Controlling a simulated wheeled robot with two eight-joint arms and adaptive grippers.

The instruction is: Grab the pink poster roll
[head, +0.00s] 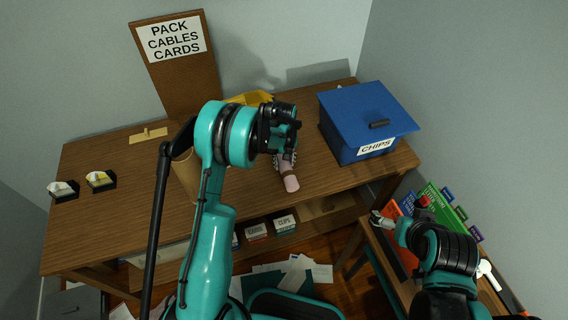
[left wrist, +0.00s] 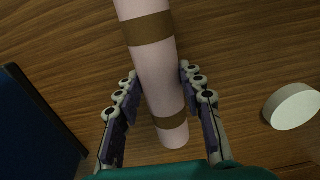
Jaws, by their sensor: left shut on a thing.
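The pink poster roll (head: 291,182) has brown bands and is at the wooden table, right of its middle. My left gripper (head: 285,160) reaches down over it from the left and is shut on it. In the left wrist view the roll (left wrist: 158,82) runs between the two fingers (left wrist: 157,100), one on each side, with its near end sticking out below them. In the head view the gripper hides the roll's far part. I cannot tell whether the roll touches the table. My right gripper (head: 380,219) is away at the lower right, too small to tell its opening.
A blue CHIPS box (head: 358,126) stands right of the roll. A cork board with a sign (head: 174,38) stands at the back. A pale round object (left wrist: 292,106) lies near the roll in the wrist view. Papers (head: 297,270) lie on the floor.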

